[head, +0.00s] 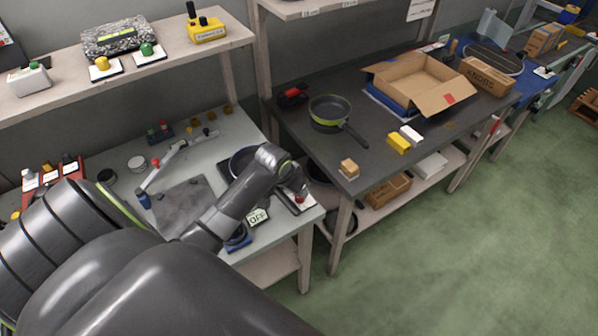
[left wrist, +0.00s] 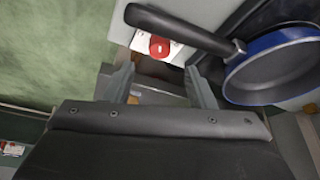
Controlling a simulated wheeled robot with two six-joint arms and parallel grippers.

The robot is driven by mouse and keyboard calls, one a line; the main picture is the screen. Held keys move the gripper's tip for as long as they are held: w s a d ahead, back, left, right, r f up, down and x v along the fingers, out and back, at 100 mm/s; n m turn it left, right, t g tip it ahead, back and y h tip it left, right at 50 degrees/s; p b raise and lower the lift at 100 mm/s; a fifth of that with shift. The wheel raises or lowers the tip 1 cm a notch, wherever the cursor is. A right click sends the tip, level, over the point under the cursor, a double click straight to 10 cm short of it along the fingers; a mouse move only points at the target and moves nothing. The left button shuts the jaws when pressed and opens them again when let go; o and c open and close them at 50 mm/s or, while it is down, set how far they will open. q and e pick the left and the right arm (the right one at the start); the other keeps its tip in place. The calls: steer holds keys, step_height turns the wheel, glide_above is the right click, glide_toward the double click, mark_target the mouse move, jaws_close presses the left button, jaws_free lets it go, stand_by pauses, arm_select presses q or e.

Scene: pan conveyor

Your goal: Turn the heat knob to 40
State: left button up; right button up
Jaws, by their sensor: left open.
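The heat knob looks to be the red round knob (left wrist: 159,46) on a white plate in the left wrist view. It also shows in the head view as a small red spot (head: 300,198) at the table's front right corner. My left gripper (left wrist: 158,84) is open, its two fingers apart with the knob ahead between them; I see no contact. In the head view my wrist partly hides the knob and the fingers. A small display (head: 257,217) beside it reads OFF. No knob scale is readable. My right gripper is not in view.
A blue pan (left wrist: 275,65) with a dark handle (left wrist: 180,28) lies close beside the left gripper; the handle passes near the knob. A dark table (head: 310,150) to the right holds a green-rimmed pan (head: 330,112) and an open cardboard box (head: 420,85).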

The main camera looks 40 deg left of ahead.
arm_select(q)
steer(key=x, duration=0.5)
steer(key=shift+w+f, duration=0.15)
steer(key=shift+f, duration=0.1)
steer(key=shift+w+f, duration=0.1)
steer(key=shift+f, duration=0.45)
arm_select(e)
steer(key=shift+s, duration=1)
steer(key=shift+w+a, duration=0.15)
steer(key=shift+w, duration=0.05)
arm_select(q)
steer(key=c, duration=1)
